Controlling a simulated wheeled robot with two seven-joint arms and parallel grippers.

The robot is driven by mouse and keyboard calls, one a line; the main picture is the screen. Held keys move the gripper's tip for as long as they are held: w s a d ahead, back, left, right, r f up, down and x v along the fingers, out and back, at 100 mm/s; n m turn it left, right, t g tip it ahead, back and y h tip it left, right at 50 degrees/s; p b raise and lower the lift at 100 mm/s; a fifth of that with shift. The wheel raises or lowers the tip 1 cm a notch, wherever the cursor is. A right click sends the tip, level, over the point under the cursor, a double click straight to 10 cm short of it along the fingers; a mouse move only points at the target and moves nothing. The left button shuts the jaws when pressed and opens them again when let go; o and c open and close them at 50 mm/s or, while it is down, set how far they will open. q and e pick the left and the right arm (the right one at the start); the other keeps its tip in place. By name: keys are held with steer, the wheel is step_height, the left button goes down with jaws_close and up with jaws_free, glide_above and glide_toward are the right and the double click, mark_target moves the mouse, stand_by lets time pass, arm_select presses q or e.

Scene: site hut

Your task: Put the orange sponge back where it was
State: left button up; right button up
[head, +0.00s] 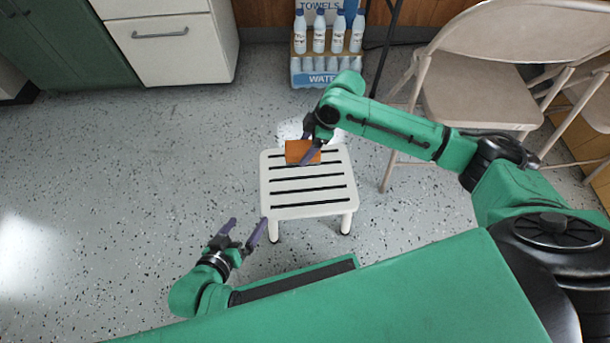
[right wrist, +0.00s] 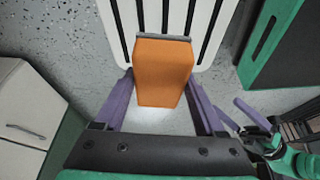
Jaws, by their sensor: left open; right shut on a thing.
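The orange sponge (head: 302,152) is a block with a thin grey strip at one end, held between the purple fingers of my right gripper (head: 309,148). In the right wrist view the sponge (right wrist: 163,70) sits between both fingers. In the head view it overlaps the far edge of a white slatted stool (head: 265,190). I cannot tell whether it touches the stool. The stool's top also shows beyond the sponge in the right wrist view (right wrist: 215,40). My left gripper (head: 245,225) is open and empty, near the stool's front left leg.
Blue-capped bottles (head: 319,32) and a water pack (head: 318,78) stand behind the stool. A folding chair (head: 475,95) is at the right. A white cabinet (head: 170,50) and a green cabinet (head: 65,45) are at the back left. The speckled floor left of the stool is clear.

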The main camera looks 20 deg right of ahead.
mark_target(300, 176)
step_height(300, 176, down, 12)
steer(key=b, duration=0.4)
steer(key=shift+b, duration=0.35)
steer(key=shift+r, duration=0.15)
steer(key=o, duration=1.2)
steer(key=shift+c, duration=0.2)
arm_select(q)
steer(key=shift+n+t+h, duration=0.3)
steer(key=shift+n+t, duration=0.1)
steer(key=shift+t, duration=0.5)
steer(key=f, duration=0.2)
steer(key=d+f, duration=0.1)
steer(key=f, duration=0.2)
steer(key=shift+s+f, duration=0.1)
steer(key=shift+f, duration=0.1)
arm_select(e)
steer(key=p+v, duration=0.5)
steer(key=v, duration=0.4)
steer(key=shift+r, duration=0.1)
arm_select(q)
step_height(300, 176, up, 6)
steer(key=a+m+g+y+p, duration=0.1)
steer(key=a+g, duration=0.1)
steer(key=shift+g, duration=0.4)
arm_select(e)
steer(key=v, duration=0.2)
steer(key=shift+s+d+r, duration=0.15)
steer(key=shift+d+r, duration=0.1)
steer(key=shift+r, duration=0.1)
